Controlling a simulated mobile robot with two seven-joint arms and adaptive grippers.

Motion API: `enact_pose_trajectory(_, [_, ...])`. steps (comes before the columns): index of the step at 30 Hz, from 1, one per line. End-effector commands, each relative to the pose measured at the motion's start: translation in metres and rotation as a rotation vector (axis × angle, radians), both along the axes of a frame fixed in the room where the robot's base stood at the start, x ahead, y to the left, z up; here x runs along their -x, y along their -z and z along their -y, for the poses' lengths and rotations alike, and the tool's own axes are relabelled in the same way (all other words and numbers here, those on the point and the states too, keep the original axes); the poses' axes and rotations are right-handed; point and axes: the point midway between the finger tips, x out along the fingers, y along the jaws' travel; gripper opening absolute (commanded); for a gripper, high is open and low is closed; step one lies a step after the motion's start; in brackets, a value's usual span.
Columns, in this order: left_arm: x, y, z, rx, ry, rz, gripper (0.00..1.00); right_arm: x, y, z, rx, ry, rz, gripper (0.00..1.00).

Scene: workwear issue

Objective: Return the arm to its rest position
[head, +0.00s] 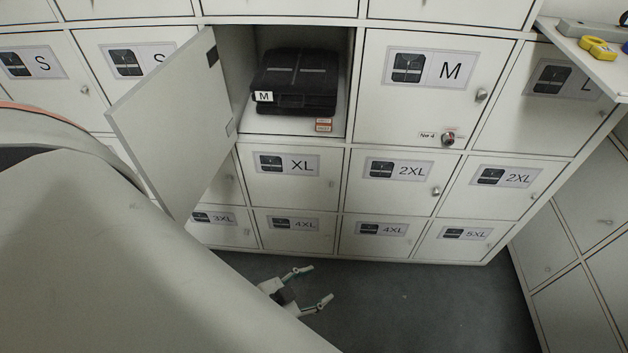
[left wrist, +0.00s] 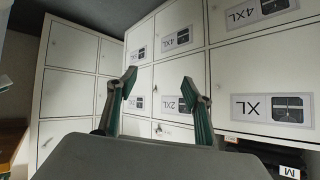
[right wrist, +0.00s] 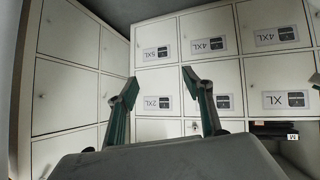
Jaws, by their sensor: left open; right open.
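My left gripper (head: 319,282) is open and empty, low in front of the lockers in the head view. Its two spread fingers also show in the left wrist view (left wrist: 159,82), with locker fronts beyond. My right gripper (right wrist: 160,82) is open and empty in the right wrist view, with locker doors behind its fingers. It does not show in the head view. A folded black garment (head: 295,82) with an M label lies in an open compartment, well apart from the left gripper. Large pale parts of my own body hide the lower left of the head view.
The open compartment's door (head: 172,125) swings out to the left. The closed M door (head: 430,105) beside it has a lock. A shelf (head: 590,62) at the upper right bears a yellow item (head: 598,47). More lockers (head: 580,235) stand at right. The grey floor (head: 420,300) is clear.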

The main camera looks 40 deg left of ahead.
Motion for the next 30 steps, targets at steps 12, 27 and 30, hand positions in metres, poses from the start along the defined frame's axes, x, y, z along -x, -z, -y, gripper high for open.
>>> enact_pose_trajectory(12, [-0.003,-0.024,0.004,0.024,-0.005,0.009,0.51,-0.007,-0.029,-0.003,-0.017,0.002,0.019,0.51])
enact_pose_trajectory(27, [0.001,-0.032,0.007,0.039,-0.007,0.001,0.51,-0.006,-0.039,-0.009,-0.035,0.002,0.018,0.51])
enact_pose_trajectory(30, [0.001,-0.032,0.007,0.039,-0.007,0.001,0.51,-0.006,-0.039,-0.009,-0.035,0.002,0.018,0.51])
